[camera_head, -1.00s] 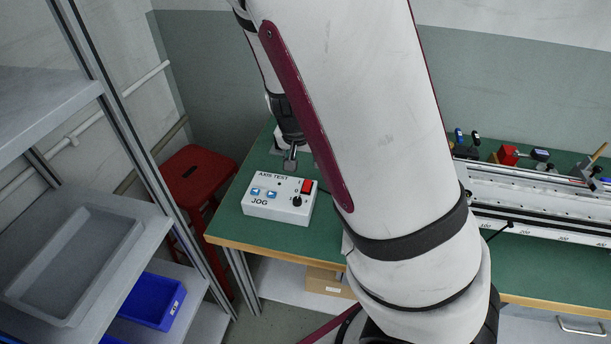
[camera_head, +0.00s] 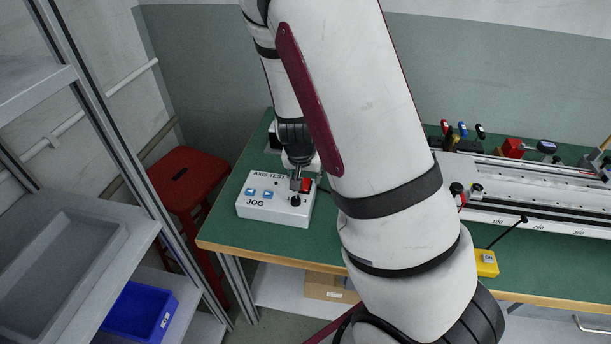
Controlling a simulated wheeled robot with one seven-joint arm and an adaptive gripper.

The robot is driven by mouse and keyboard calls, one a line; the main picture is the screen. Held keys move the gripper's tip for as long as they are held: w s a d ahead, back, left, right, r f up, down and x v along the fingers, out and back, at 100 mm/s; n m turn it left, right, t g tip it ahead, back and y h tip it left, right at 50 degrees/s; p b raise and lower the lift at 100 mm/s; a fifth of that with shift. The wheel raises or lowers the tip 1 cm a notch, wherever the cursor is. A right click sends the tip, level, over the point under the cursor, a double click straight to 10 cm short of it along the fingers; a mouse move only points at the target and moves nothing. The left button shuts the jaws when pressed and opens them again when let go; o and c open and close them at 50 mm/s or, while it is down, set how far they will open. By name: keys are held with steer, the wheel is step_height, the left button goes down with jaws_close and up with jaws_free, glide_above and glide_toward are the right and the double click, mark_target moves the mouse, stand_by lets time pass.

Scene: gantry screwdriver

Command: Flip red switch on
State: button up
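The white control box (camera_head: 262,210), marked AXIS TEST and JOG, sits on the left end of the green table. The red switch (camera_head: 306,185) is at the right of its top face and is partly hidden by my gripper. My gripper (camera_head: 296,184) points down over the box at the switch's left edge. I cannot tell whether it touches the switch. Its fingers look close together, with nothing seen between them. A black knob (camera_head: 295,201) is just in front of the switch, and two blue jog buttons (camera_head: 260,193) are to the left.
A long rail gantry (camera_head: 540,195) with tools behind it fills the table's right side. A yellow box (camera_head: 486,263) stands at the front edge. A red stool (camera_head: 185,180) and shelves with a grey tray (camera_head: 60,265) and blue bin (camera_head: 140,312) are left.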

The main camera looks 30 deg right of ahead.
steer(key=shift+c, duration=0.3)
jaws_close()
steer(key=shift+d, duration=0.1)
steer(key=shift+w+d+g+y, duration=0.15)
steer(key=shift+g+y, duration=0.35)
steer(key=shift+w+d+f+g+y, duration=0.15)
steer(key=shift+w+f+g+y, duration=0.05)
steer(key=shift+g+y, duration=0.6)
